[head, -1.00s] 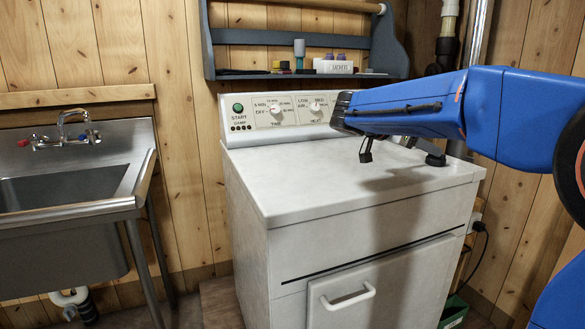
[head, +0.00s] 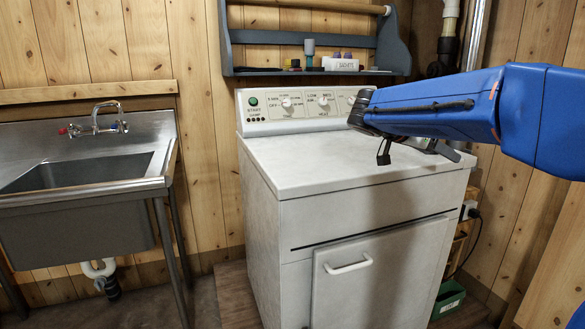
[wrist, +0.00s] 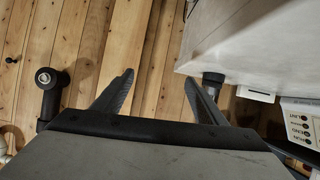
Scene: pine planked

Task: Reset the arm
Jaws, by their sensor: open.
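My blue arm reaches in from the right in the head view. My gripper (head: 410,148) hangs over the right part of the white dryer's top (head: 330,160), with its fingers apart and nothing seen between them. In the wrist view my gripper (wrist: 160,82) also shows, its two dark fingers spread wide with only pine planks beyond. The dryer's control panel (head: 290,106) has a green button and dials; my arm hides its right end.
A steel sink (head: 90,175) with a tap stands at the left. A grey wall shelf (head: 310,72) with small bottles and a white box hangs above the dryer. A green box (head: 449,298) sits on the floor at right. The dryer top's left part is clear.

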